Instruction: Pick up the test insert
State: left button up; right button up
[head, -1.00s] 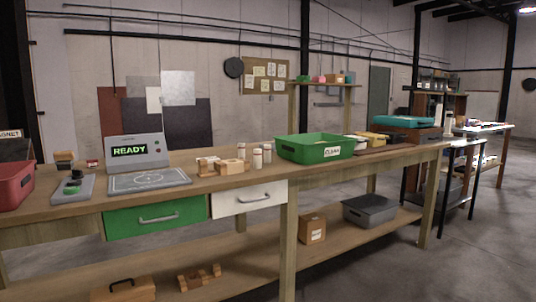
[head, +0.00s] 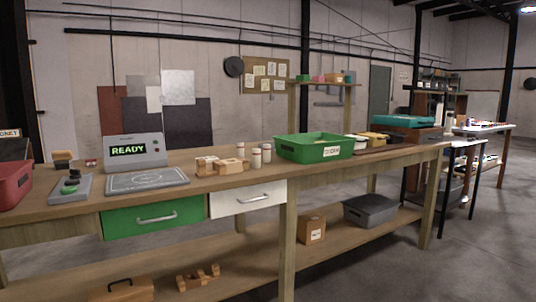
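I cannot tell for certain which object is the test insert. Small light wooden blocks (head: 231,167) sit on the workbench (head: 80,207) right of the detector. Several small white bottles (head: 256,160) with brown or orange marks stand just right of them. The detector (head: 138,150) is a grey unit whose screen reads READY, with a flat pad (head: 147,181) in front. Neither of my grippers is in view.
A green bin (head: 290,152) stands right of the bottles, and a red bin (head: 14,193) stands at the far left. A green drawer (head: 120,220) and a white drawer (head: 225,205) under the top are shut. A grey box (head: 370,212) sits on the lower shelf.

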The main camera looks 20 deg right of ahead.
aim_at(266, 146)
jog(key=i+l, duration=0.15)
jog(key=l, duration=0.2)
jog(key=i+l, duration=0.1)
jog(key=l, duration=0.25)
jog(key=i+l, duration=0.15)
jog(key=l, duration=0.2)
jog(key=i+l, duration=0.1)
jog(key=l, duration=0.25)
jog(key=i+l, duration=0.15)
jog(key=l, duration=0.15)
jog(key=i+l, duration=0.15)
jog(key=l, duration=0.2)
